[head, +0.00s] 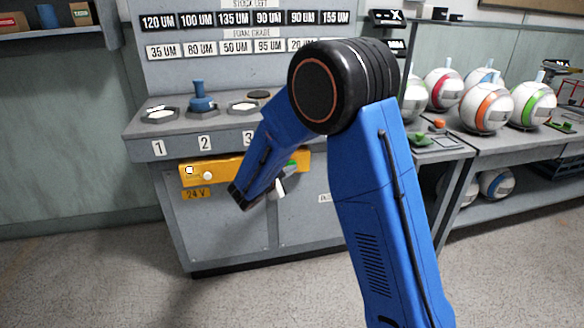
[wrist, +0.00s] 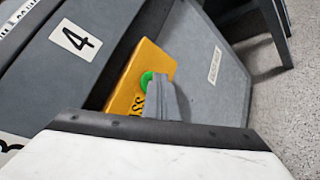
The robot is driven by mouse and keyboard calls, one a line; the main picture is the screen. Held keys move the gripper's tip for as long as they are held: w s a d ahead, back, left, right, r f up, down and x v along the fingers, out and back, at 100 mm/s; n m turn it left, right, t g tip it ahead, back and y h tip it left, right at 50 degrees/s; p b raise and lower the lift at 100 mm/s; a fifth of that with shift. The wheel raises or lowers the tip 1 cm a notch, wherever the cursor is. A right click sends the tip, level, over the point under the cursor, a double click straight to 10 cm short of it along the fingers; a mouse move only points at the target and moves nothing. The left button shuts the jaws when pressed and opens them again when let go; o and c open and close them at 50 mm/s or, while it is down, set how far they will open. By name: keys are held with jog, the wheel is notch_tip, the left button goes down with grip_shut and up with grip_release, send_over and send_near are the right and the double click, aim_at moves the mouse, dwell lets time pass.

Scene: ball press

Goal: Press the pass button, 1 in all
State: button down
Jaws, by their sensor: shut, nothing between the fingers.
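The pass button is a round green button (wrist: 146,79) on the right part of a yellow panel (wrist: 128,92); the letters "SS" show beside it in the wrist view. In the head view, a bit of the green button (head: 292,164) shows past my arm on the yellow panel (head: 232,171). My gripper (wrist: 160,82) is shut and empty, its grey fingers directly in front of the button and covering its right part. I cannot tell whether the tips touch it. In the head view my gripper (head: 280,186) is partly hidden by my forearm.
A white button (head: 208,176) sits at the panel's left end. Above it, the grey press console (head: 225,137) carries numbered stations and a blue plunger (head: 201,98). A table with several balls (head: 487,107) stands at right. The floor in front is clear.

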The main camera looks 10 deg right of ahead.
jog(key=shift+s, duration=0.85)
jog(key=shift+s, duration=0.1)
jog(key=shift+s, duration=2.45)
